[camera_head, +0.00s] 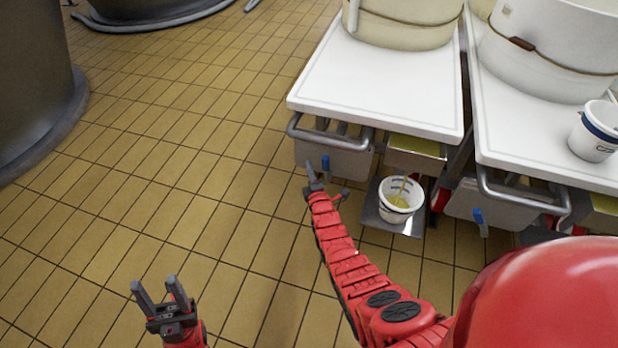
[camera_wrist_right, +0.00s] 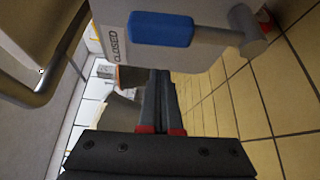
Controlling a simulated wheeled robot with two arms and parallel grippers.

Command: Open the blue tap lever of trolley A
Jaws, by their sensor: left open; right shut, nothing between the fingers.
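A blue tap lever (camera_head: 326,166) hangs below the front of the left trolley (camera_head: 385,85). In the right wrist view a blue lever (camera_wrist_right: 160,29) lies sideways beside the word CLOSED on a pale panel (camera_wrist_right: 200,55), with a grey rod (camera_wrist_right: 248,30) to its right. My right gripper (camera_head: 311,167) is shut and empty, just left of the lever in the head view. Its fingers (camera_wrist_right: 158,75) show below the lever in the wrist view; contact cannot be told. My left gripper (camera_head: 158,287) is open and empty over the floor. No letter A is readable.
A white bucket (camera_head: 397,212) with yellow liquid sits on a low shelf (camera_head: 373,211) under the left trolley. A second trolley (camera_head: 505,125) with another blue lever (camera_head: 480,222) stands at right. Dark vats (camera_head: 35,80) stand at left. The tiled floor between is clear.

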